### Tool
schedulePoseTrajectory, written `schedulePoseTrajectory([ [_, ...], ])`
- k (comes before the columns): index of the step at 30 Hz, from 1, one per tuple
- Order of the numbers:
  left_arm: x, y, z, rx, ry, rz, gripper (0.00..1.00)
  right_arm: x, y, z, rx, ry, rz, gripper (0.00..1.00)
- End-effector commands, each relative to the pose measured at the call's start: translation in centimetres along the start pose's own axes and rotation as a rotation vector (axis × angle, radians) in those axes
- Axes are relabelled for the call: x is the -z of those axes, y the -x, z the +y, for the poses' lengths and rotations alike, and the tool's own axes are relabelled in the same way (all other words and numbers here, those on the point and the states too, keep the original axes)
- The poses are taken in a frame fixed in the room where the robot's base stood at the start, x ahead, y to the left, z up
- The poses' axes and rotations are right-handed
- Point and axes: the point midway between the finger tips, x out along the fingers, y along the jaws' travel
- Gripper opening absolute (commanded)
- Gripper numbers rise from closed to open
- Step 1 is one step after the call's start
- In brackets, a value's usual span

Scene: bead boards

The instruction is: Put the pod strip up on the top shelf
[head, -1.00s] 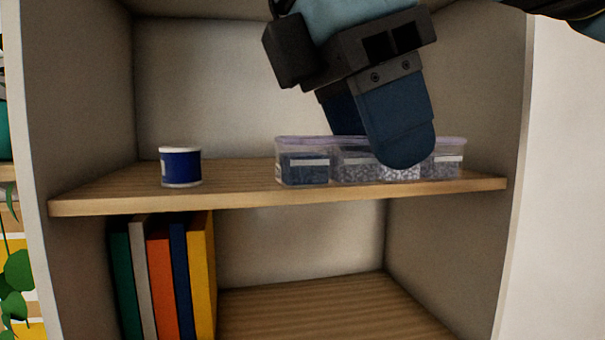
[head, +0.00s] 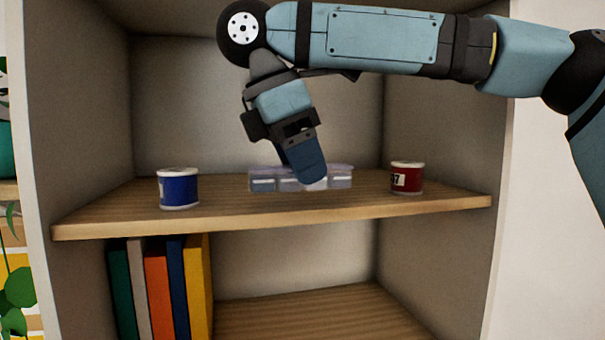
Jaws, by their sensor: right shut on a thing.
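The pod strip (head: 263,182), a row of clear lidded compartments with pale labels and dark or light beads, is on the upper wooden shelf (head: 330,209), towards the back between two tins. My right gripper (head: 309,180) reaches down from above and is shut on the strip near its middle, with a blue finger in front hiding part of it. The strip looks level and at shelf height; I cannot tell whether its underside bears fully on the board. My left gripper is out of view.
A blue tin (head: 179,189) stands on the shelf left of the strip, and a red tin (head: 407,179) stands right of it. Several upright books (head: 155,290) fill the left of the lower compartment. Bare shelf lies in front of the strip.

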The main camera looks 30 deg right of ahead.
Motion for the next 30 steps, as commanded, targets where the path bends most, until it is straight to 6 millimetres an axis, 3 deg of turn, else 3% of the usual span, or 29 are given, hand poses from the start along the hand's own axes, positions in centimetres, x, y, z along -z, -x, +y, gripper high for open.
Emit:
schedulePoseTrajectory([
  [4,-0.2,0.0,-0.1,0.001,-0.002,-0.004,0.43,0.6,-1.6,0.0,0.001,0.001,0.002,0.21],
  [17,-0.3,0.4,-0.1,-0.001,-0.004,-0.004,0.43,0.9,-2.1,0.0,0.002,0.0,0.001,0.21],
  [18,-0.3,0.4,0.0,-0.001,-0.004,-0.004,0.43,0.9,-2.1,0.0,0.001,-0.001,0.001,0.51],
  [21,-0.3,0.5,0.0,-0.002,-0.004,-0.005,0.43,0.8,-2.1,0.0,0.001,-0.001,0.001,0.72],
  [30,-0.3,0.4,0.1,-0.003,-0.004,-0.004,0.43,0.8,-2.1,-0.1,0.0,-0.001,0.001,0.72],
])
